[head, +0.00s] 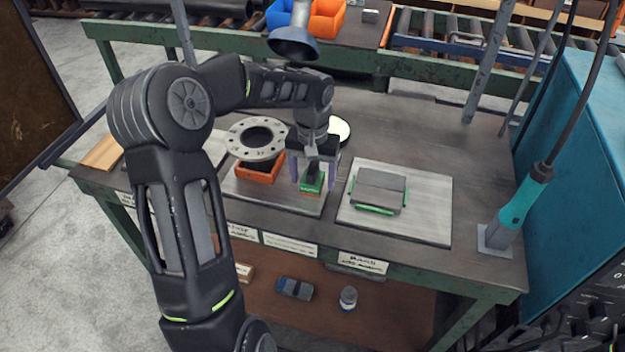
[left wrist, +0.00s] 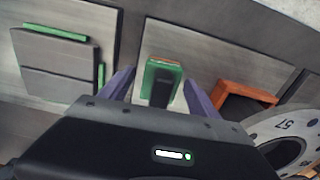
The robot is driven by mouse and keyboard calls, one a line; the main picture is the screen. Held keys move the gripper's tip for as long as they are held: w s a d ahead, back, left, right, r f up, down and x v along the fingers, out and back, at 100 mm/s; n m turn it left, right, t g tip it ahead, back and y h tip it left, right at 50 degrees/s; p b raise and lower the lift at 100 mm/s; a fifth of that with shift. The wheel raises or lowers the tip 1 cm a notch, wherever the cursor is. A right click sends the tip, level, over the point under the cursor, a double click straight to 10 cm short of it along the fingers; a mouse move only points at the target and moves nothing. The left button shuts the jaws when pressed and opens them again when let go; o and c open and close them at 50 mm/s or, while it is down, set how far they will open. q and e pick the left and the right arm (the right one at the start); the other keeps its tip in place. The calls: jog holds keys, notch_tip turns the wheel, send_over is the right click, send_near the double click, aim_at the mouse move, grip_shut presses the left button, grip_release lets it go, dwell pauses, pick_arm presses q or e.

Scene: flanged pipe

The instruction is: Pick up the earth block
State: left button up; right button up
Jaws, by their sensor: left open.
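The earth block looks like a small green block with a dark grey handle and a copper-coloured edge (head: 311,187), standing on the middle metal plate. It also shows in the left wrist view (left wrist: 177,72). My left gripper (head: 314,180) is above it, pointing down, with its two purple fingers apart, one on each side of the block. In the left wrist view the open fingers (left wrist: 158,88) show clear gaps to the block on both sides. The block's top is partly covered by the gripper in the head view. My right gripper is in neither view.
A steel flange (head: 257,139) sits on an orange holder (head: 258,172) just left of the block. A grey block with green edges (head: 377,191) lies on the right plate (head: 428,210). A teal-handled tool (head: 520,205) stands at the bench's right end.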

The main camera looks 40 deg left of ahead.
pick_arm(q)
jog(key=shift+c, duration=0.3)
grip_shut()
dwell(0.7)
jog(key=shift+r, duration=0.1)
